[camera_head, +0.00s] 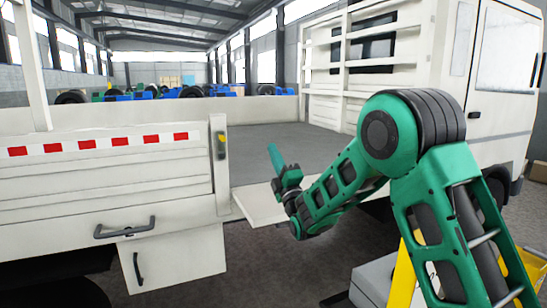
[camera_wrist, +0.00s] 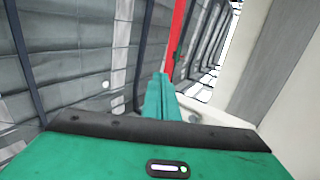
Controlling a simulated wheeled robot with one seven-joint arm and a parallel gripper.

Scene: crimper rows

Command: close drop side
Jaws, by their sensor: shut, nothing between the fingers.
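A white truck with a grey flat bed (camera_head: 285,140) stands across the head view. A pale drop-side panel (camera_head: 258,207) juts out from the bed edge, lowered nearly flat. Its right part is hidden behind my arm. The left side panel (camera_head: 95,160), with red and white reflective strips, stands upright. My gripper (camera_head: 273,152) is shut and empty, pointing up just above and in front of the lowered panel. No contact with it can be made out. In the wrist view my green fingers (camera_wrist: 160,95) are together, with a pale surface at the right that I cannot identify.
A white post (camera_head: 220,165) with a yellow-marked latch (camera_head: 221,142) ends the upright panel. A slatted headboard (camera_head: 340,65) and the cab (camera_head: 495,85) stand at right. A handle (camera_head: 125,229) and a white box (camera_head: 175,262) hang below the left side. A yellow frame is near my arm.

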